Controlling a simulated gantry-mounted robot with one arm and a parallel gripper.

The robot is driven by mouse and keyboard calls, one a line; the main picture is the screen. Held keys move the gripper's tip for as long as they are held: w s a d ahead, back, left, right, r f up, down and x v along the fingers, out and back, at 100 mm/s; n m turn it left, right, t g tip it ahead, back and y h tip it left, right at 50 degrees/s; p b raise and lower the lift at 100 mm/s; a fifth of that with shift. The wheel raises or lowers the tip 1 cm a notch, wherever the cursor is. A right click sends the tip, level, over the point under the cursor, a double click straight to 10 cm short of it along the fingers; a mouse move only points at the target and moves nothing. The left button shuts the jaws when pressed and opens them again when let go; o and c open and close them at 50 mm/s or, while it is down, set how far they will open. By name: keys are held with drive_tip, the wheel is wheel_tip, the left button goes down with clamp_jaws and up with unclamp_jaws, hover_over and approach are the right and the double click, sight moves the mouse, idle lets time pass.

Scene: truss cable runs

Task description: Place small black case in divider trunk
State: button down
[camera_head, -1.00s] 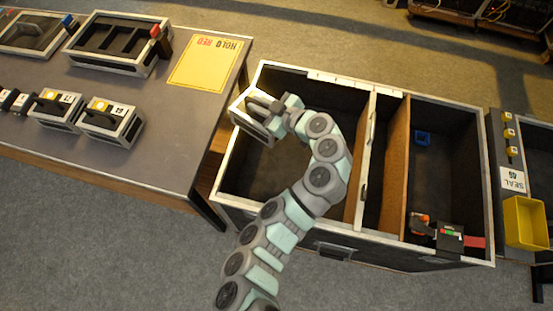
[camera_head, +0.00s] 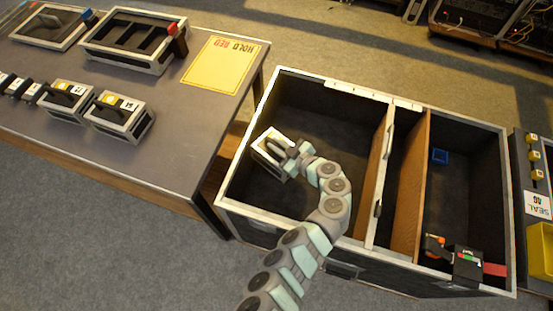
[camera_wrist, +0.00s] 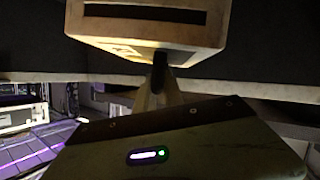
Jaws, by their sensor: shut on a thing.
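The small black case (camera_head: 270,153), dark with pale metal edges, is held by my gripper (camera_head: 291,156) inside the outline of the divider trunk's large left compartment, near its left wall. I cannot tell whether it touches the floor or wall. The trunk (camera_head: 352,88) is open, black inside with pale rims. In the wrist view the case (camera_wrist: 150,42) shows at the top as a pale-edged block with a dark slot.
A pale-railed divider (camera_head: 381,170) and a brown panel (camera_head: 411,185) split the trunk. Two similar cases stand on the left table (camera_head: 185,150), beside a yellow sign (camera_head: 222,65). The left compartment's middle is clear.

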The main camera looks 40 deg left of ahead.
sight(277, 157)
drive_tip(key=shift+f+b, duration=1.55)
drive_tip(key=shift+f, duration=2.8)
drive_tip(key=c, duration=1.5)
unclamp_jaws()
drive_tip(key=shift+o, duration=0.2)
drive_tip(key=shift+d+r+p, duration=0.25)
drive_tip(key=shift+d+p, duration=0.05)
drive_tip(key=shift+d, duration=0.2)
drive_tip(key=p+v, duration=0.1)
drive_tip(key=v, duration=0.9)
drive_tip(key=shift+d+p, duration=0.4)
drive_tip(key=shift+r, duration=0.1)
